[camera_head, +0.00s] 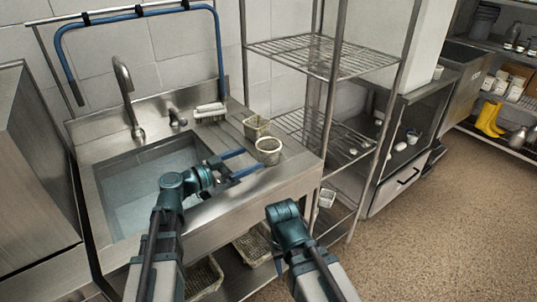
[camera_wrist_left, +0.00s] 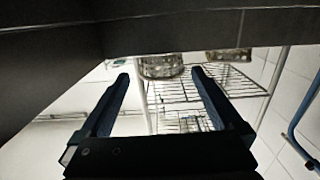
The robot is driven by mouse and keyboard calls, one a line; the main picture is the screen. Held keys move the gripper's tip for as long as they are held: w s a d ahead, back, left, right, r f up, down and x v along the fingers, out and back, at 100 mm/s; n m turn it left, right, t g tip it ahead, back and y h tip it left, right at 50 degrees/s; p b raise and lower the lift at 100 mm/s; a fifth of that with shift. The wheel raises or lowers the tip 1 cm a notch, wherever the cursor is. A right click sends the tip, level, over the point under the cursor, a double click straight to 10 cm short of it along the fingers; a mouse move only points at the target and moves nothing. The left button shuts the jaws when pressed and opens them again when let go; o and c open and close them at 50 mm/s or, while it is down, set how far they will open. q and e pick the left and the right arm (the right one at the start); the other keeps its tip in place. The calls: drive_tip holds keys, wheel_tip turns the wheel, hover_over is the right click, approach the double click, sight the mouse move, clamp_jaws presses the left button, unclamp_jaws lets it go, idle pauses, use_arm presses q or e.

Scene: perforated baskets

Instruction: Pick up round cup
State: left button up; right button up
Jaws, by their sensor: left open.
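The round cup (camera_head: 268,145), a pale perforated basket, stands on the steel counter right of the sink. A squarer perforated basket (camera_head: 256,126) stands just behind it. My left gripper (camera_head: 253,160) is open and empty, low over the counter, its fingers pointing at the round cup. In the left wrist view, a perforated basket that looks like the round cup (camera_wrist_left: 162,66) shows beyond and between the open fingertips (camera_wrist_left: 160,73). Part of the other basket (camera_wrist_left: 228,55) shows to its right. My right arm reaches in low, but its gripper does not show.
The sink basin (camera_head: 150,180) lies left of the baskets, with a faucet (camera_head: 125,90) and a white brush (camera_head: 210,112) behind. A wire shelf rack (camera_head: 320,55) stands close on the right. More baskets (camera_head: 252,248) lie under the counter.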

sight(258, 154)
use_arm(q)
drive_tip(key=shift+x, duration=0.9)
drive_tip(key=x, duration=0.5)
drive_tip(key=shift+w, duration=0.15)
drive_tip(key=c, duration=1)
drive_tip(key=shift+o, duration=0.2)
wheel_tip(258, 154, up, 20)
drive_tip(key=p, duration=1.9)
drive_tip(key=shift+p, duration=0.3)
